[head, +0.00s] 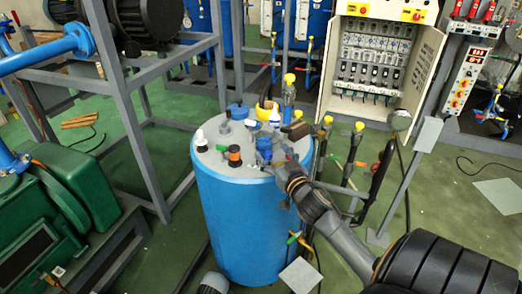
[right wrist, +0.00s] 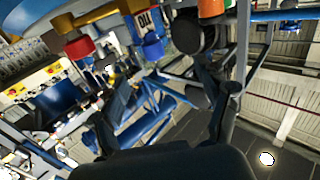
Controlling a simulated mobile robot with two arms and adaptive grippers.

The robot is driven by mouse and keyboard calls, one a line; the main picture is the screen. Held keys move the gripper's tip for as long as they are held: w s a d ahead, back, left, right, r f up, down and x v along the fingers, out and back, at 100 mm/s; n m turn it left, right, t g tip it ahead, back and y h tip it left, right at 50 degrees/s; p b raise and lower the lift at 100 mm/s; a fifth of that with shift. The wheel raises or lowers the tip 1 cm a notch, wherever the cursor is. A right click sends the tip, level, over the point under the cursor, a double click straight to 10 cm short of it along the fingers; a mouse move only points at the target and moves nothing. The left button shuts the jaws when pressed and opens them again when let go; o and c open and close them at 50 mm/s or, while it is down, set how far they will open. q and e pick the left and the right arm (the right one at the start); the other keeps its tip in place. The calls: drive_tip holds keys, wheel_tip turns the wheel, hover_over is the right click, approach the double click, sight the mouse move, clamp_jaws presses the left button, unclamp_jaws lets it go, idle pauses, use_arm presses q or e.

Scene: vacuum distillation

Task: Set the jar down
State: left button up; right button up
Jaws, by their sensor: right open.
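A small blue jar (head: 263,143) stands on the grey top of the big blue drum (head: 245,225), near its right side. In the right wrist view, which is turned over, a blue-capped jar with a white label (right wrist: 148,32) shows beyond the fingers. My right gripper (head: 279,165) is open, close beside the blue jar at the drum's edge. In the wrist view its two dark fingers (right wrist: 172,105) stand apart with nothing between them. Whether a finger touches the jar cannot be told.
An orange and black jar (head: 234,155), a white-topped piece (head: 201,140) and other capped items crowd the drum top. Yellow-capped valves (head: 326,125) rise behind the right edge. A grey frame (head: 125,110) stands left, an open control cabinet (head: 380,60) behind.

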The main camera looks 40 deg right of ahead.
sight(267, 142)
drive_tip(key=x, duration=0.3)
drive_tip(key=shift+w, duration=0.15)
drive_tip(key=shift+d+p+x, duration=0.15)
drive_tip(key=shift+x, duration=1.2)
drive_tip(key=shift+d+p+x, duration=0.15)
drive_tip(key=shift+x, duration=1.15)
use_arm(q)
drive_tip(key=shift+w+a+r, duration=0.15)
drive_tip(key=shift+a+r, duration=0.2)
use_arm(e)
drive_tip(key=shift+f, duration=0.15)
drive_tip(key=shift+c, duration=0.3)
clamp_jaws()
use_arm(q)
drive_tip(key=shift+r+p, duration=0.55)
use_arm(e)
wheel_tip(267, 142, up, 10)
